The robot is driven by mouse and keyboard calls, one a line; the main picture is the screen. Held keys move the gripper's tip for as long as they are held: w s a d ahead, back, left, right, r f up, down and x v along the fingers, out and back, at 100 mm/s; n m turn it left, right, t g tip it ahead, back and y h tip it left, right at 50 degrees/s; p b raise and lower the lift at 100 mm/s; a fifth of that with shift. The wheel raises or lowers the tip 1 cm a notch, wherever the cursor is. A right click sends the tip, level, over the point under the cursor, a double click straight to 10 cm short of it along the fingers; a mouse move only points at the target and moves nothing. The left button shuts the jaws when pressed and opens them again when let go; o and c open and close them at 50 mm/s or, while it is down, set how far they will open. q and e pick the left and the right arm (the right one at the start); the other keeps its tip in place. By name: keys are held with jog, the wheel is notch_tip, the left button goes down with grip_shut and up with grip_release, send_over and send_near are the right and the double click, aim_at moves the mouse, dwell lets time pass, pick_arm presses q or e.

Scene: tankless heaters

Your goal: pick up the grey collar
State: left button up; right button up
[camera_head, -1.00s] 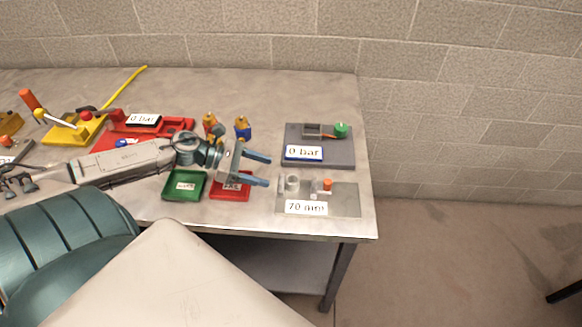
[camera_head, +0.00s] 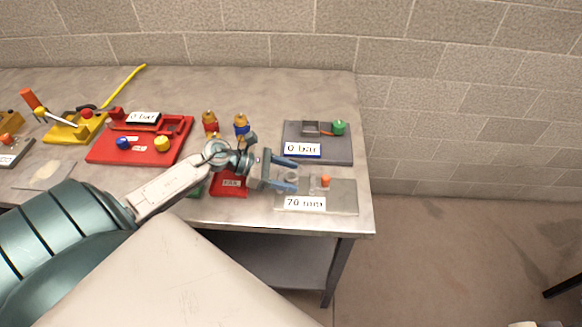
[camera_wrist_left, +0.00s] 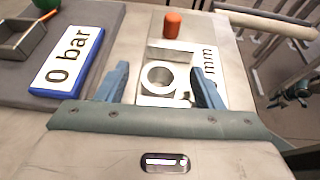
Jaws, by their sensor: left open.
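The grey collar (camera_wrist_left: 146,78) is a short ring on the grey plate marked "70 mm" (camera_head: 342,199). In the head view the collar (camera_head: 291,174) shows partly, between the fingers of my left gripper (camera_head: 294,177). My left gripper is open and points right. In the left wrist view its blue fingers (camera_wrist_left: 160,70) stand to either side of the collar with a gap on each side. I cannot tell how far above the plate the fingertips are. My right gripper is not in view.
An orange peg (camera_head: 326,181) stands on the same plate, just beyond the collar. A dark grey fixture (camera_head: 343,157) with a "0 bar" label and green knob lies behind. A red tray (camera_head: 229,190) sits under my left wrist. A red fixture (camera_head: 100,152) is further left.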

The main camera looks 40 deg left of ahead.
pick_arm(q)
jog(key=shift+p+x, duration=0.3)
jog(key=shift+x, duration=0.65)
jog(key=shift+w+d+f, duration=0.1)
jog(key=shift+w+d, duration=0.05)
jog(key=shift+d, duration=0.15)
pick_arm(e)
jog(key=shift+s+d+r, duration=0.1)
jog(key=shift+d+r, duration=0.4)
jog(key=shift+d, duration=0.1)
pick_arm(q)
jog(key=shift+c, duration=0.4)
jog(key=c, duration=1)
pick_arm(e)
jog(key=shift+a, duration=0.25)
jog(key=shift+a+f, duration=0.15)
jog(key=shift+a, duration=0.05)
